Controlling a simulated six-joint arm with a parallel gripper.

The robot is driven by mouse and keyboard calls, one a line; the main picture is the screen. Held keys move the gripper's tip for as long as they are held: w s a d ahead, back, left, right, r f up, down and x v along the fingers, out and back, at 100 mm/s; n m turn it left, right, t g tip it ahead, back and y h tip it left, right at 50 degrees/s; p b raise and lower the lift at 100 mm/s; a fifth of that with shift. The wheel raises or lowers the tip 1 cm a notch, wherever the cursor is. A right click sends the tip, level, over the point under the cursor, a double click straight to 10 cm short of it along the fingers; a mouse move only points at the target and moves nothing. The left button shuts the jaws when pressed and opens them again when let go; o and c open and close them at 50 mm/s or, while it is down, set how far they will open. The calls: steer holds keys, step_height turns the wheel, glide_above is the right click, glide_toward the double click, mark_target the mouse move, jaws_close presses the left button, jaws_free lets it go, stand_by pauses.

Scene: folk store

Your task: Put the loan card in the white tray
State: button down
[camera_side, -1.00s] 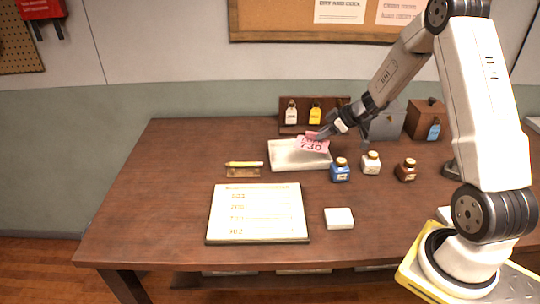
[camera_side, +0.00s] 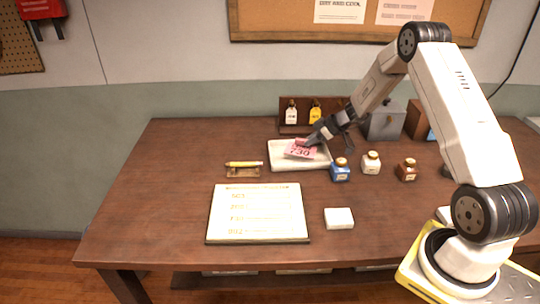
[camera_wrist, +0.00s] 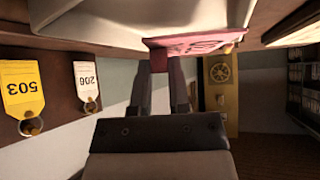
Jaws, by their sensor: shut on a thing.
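The loan card is pink with the number 730 (camera_side: 299,152). My gripper (camera_side: 309,141) is shut on its edge, and the card is tilted low over the white tray (camera_side: 277,163). I cannot tell whether the card touches the tray floor. In the wrist view the pink card (camera_wrist: 196,43) sits between the tips of my gripper (camera_wrist: 172,60), with the pale tray (camera_wrist: 100,22) beside it.
A blue ink bottle (camera_side: 340,172), a white one (camera_side: 371,163) and a brown one (camera_side: 407,171) stand right of the tray. A rack (camera_side: 288,104) with tags is behind. A pencil holder (camera_side: 244,171), a ledger board (camera_side: 258,214) and a white block (camera_side: 339,218) lie in front.

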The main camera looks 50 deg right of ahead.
mark_target(312, 146)
steer(key=shift+w+f, duration=0.2)
steer(key=shift+f, duration=1.55)
steer(key=shift+f, duration=0.15)
steer(key=c, duration=0.6)
jaws_free()
steer(key=shift+v, duration=1)
steer(key=v, duration=1)
steer(key=shift+a, duration=0.1)
